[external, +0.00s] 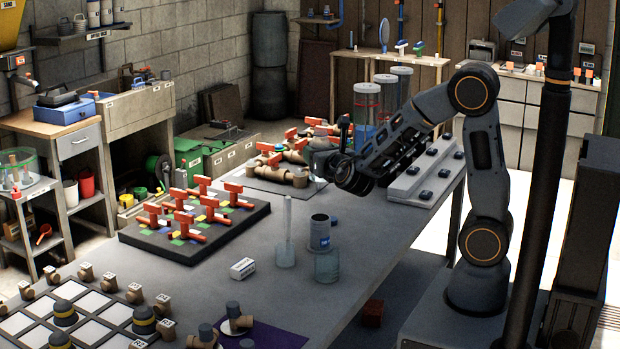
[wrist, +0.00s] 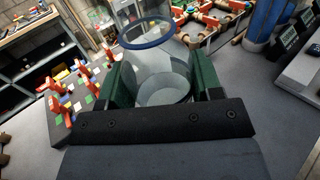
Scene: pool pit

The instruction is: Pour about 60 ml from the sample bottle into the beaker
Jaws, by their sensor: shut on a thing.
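My gripper (wrist: 160,80) is shut on a clear vessel (wrist: 165,70), which I take to be the sample bottle, its glass between the two green fingers. A blue ring (wrist: 147,44) circles it beyond the fingers. I cannot tell its liquid level. In the external view my gripper (external: 322,160) is above the table, and the held bottle is hardly visible there. A clear glass vessel (external: 327,266), likely the beaker, stands upright on the table below, apart from my gripper.
A grey can (external: 320,232) with a blue label stands just behind the glass, and a tall thin-necked glass (external: 286,240) to its left. A board with red-handled valves (external: 195,215) is behind left. Clear cylinders (external: 366,102) stand behind.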

